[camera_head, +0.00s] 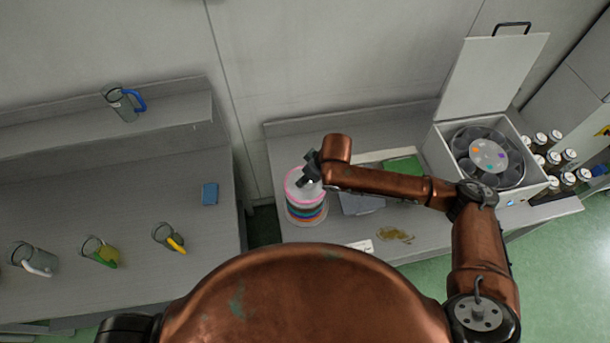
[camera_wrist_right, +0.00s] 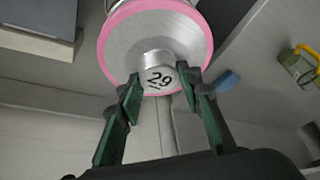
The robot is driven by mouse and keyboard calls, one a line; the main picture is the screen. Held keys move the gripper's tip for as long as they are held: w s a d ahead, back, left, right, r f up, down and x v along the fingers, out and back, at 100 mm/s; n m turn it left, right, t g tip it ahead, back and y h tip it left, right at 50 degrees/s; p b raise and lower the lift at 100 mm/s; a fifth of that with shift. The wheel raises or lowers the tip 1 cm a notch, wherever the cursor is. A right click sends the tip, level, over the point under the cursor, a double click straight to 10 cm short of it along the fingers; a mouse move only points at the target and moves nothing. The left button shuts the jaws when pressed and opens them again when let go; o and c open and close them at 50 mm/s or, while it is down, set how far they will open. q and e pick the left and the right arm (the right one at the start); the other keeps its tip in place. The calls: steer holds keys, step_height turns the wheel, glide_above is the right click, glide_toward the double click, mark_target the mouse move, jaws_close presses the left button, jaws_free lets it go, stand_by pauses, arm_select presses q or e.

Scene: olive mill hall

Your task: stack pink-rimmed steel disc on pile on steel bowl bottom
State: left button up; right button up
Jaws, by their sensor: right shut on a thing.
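The pink-rimmed steel disc (camera_head: 294,189) is at the top of a pile of discs with coloured rims (camera_head: 307,210) on the left end of the right-hand bench. In the right wrist view the disc (camera_wrist_right: 120,45) shows a broad steel face and a short knob marked 2.9. My right gripper (camera_head: 311,178) is shut on this knob, its green fingers (camera_wrist_right: 160,82) on either side of it. I cannot tell whether the disc touches the pile. The steel bowl bottom (camera_head: 307,222) shows only slightly under the pile. My left gripper is out of view.
A grey tray (camera_head: 360,204), a green pad (camera_head: 404,166) and a brown spill (camera_head: 395,235) lie right of the pile. An open-lidded centrifuge (camera_head: 437,146) and several jars (camera_head: 555,160) stand further right. Glass jugs (camera_head: 100,251) and a blue sponge (camera_head: 210,194) are on the left bench.

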steer(key=shift+f, duration=0.25)
steer(key=o, duration=1.1)
steer(key=shift+c, duration=0.2)
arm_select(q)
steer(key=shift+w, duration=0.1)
arm_select(e)
steer(key=shift+d+r, duration=0.1)
steer(key=shift+r, duration=0.15)
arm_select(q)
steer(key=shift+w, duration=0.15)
arm_select(e)
steer(key=v, duration=1.1)
steer(key=shift+r, duration=0.2)
